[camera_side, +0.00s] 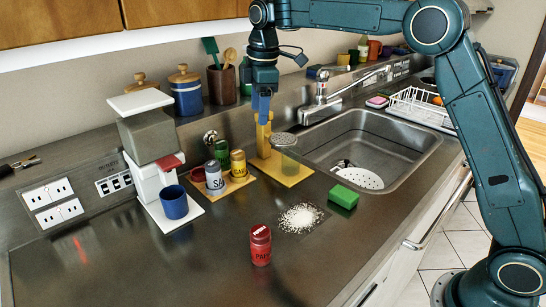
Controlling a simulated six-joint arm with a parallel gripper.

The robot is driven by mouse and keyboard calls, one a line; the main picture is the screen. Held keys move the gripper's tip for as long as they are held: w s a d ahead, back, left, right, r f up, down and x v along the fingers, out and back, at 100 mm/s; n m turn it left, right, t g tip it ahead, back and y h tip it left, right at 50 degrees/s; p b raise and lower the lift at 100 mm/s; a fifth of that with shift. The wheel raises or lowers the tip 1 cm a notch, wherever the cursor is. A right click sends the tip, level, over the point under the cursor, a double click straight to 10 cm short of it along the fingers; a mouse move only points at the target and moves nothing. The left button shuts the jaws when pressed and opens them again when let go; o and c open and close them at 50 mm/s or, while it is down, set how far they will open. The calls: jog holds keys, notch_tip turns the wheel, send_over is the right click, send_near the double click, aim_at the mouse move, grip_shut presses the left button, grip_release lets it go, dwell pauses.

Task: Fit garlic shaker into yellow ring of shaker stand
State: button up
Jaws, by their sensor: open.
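The yellow shaker (238,163), its label starting "GA", stands upright at the right of the shaker stand (236,186), a tan tray. I cannot make out a yellow ring around its foot. A grey-blue shaker (214,178) marked "SA" and a green shaker (221,153) stand on the same tray, and a red ring-like part (198,174) shows at its left.
A red shaker (260,245) stands alone on the front counter, near spilled white grains (301,218) and a green sponge (344,197). A blue cup (174,203) stands left, the sink right.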

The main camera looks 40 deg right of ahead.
jog(key=s+d+r+m+t, duration=0.1)
jog(key=s+r+m, duration=0.2)
jog(key=s, duration=0.7)
jog(key=s+d+r+m+t, duration=0.1)
jog(key=s+d+r+m, duration=0.2)
jog(key=s, duration=0.6)
jog(key=s+f+m+t, duration=0.1)
jog(key=s+f+m, duration=0.2)
jog(key=s, duration=0.6)
jog(key=s+f+m+t, duration=0.1)
jog(key=s+f+m, duration=0.2)
jog(key=s, duration=0.6)
jog(key=shift+s+f, duration=0.15)
jog(key=shift+f, duration=0.2)
